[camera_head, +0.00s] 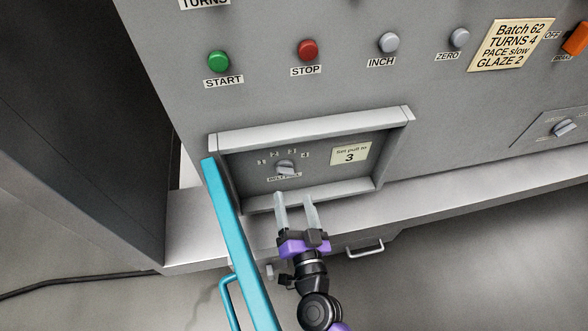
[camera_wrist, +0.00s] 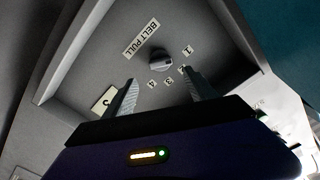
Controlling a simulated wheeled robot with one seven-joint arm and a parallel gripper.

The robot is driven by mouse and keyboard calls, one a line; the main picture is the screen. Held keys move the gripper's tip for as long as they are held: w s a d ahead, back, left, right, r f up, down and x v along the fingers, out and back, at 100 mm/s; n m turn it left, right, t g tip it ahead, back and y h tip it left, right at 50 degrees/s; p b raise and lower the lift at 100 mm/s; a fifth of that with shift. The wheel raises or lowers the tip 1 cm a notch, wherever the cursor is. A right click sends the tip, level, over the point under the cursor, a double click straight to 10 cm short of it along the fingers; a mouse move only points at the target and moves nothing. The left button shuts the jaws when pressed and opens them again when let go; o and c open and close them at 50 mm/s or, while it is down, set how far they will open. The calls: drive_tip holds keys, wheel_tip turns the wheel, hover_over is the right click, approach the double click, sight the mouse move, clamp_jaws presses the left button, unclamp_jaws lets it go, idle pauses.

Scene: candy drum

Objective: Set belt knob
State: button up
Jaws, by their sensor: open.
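The grey belt pull knob (camera_head: 285,168) sits in a recessed panel (camera_head: 225,182) with marks 1 to 4 around its top. A cream card (camera_head: 351,154) beside it reads "Set pull to 3". My gripper (camera_head: 296,198) is open and empty at the recess's lower edge, with its fingers pointing toward the knob and apart from it. In the wrist view the knob (camera_wrist: 160,60) lies ahead between the lines of the two fingertips (camera_wrist: 162,78). A pale mark on it seems to face the 1 and 2 side; its exact setting is hard to tell.
A teal door (camera_head: 228,235) stands open just left of my gripper. The raised recess frame (camera_head: 310,131) surrounds the knob. Green (camera_head: 219,62) and red (camera_head: 308,50) buttons sit above. A ledge (camera_head: 440,195) and a handle (camera_head: 364,248) lie below.

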sight(288, 173)
drive_tip(key=shift+b+x, duration=0.85)
drive_tip(key=shift+x, duration=3.05)
drive_tip(key=shift+r, duration=0.1)
drive_tip(key=shift+c, duration=0.4)
drive_tip(key=c, duration=1.3)
